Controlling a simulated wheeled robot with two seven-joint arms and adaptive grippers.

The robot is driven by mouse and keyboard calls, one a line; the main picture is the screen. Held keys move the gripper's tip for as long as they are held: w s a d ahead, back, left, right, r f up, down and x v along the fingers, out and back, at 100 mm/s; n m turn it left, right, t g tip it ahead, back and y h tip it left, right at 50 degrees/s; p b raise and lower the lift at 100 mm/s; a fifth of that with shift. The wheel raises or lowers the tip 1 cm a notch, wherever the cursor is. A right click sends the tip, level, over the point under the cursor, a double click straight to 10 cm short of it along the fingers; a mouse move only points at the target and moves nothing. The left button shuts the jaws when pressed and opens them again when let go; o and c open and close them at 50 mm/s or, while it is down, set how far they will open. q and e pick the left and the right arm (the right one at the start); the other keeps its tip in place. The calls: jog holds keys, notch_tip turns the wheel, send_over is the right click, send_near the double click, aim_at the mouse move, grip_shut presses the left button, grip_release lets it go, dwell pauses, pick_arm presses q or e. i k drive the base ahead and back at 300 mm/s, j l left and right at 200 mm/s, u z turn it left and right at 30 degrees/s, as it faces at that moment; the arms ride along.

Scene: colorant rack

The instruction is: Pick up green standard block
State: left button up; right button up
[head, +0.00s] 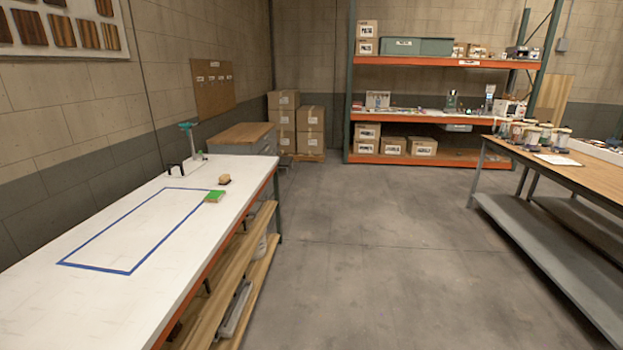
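A green block (215,196), flat and small, lies on the white-topped workbench (110,205) at the left. It is at the right far corner of a blue taped rectangle (100,268), close to the bench's right edge. Neither of my grippers shows in the head view.
A tan block-like item (224,179) sits just beyond the green block. A teal-topped stand (190,135) and a black item (174,168) are at the bench's far end. Open floor (380,250) lies between this bench and the wooden table (570,172) at the right.

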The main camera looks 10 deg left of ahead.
aim_at(215, 196)
jog(key=i+l+u, duration=0.1)
jog(key=i+u, duration=0.2)
jog(key=i+l+u, duration=0.3)
jog(key=i, duration=0.2)
jog(key=i+l+u, duration=0.2)
jog(key=u, duration=0.25)
jog(key=i+l+u, duration=0.6)
jog(key=l+u, duration=0.15)
jog(key=u, duration=0.15)
jog(key=i+l+u, duration=0.15)
jog(key=l+u, duration=0.7)
jog(key=l, duration=0.2)
jog(key=l+u, duration=0.4)
jog(key=l, duration=0.2)
jog(key=l+u, duration=0.15)
jog(key=l, duration=0.3)
jog(key=k+l+u, duration=0.15)
jog(key=l, duration=0.3)
